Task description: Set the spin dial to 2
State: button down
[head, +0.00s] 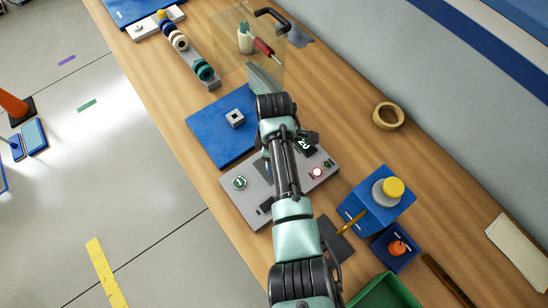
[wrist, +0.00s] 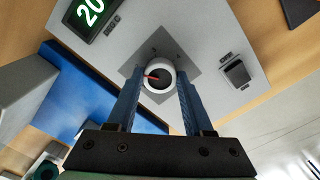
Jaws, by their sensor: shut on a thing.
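The spin dial (wrist: 157,78) is a round white knob with a dark centre and a red pointer line. It sits on a darker square plate on the grey control panel (wrist: 222,32). The red pointer points to the left in the wrist view; dial numbers are not legible. My gripper (wrist: 159,82) is shut on the dial, one blue finger on each side. The panel's display (wrist: 90,12) reads 20 in green. In the head view the panel (head: 229,203) lies under my arm, which hides the dial and the fingertips.
A black rocker switch (wrist: 236,72) sits on the panel. A round green-marked button (head: 240,183) and a lit red-and-white button (head: 318,172) also show. A blue mat (head: 208,122) lies behind the panel. A blue box (head: 362,196) with a yellow-topped knob stands to the right.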

jog(key=shift+c, duration=1.5)
grip_release()
notch_tip(320, 180, up, 13)
jog(key=b, duration=0.1)
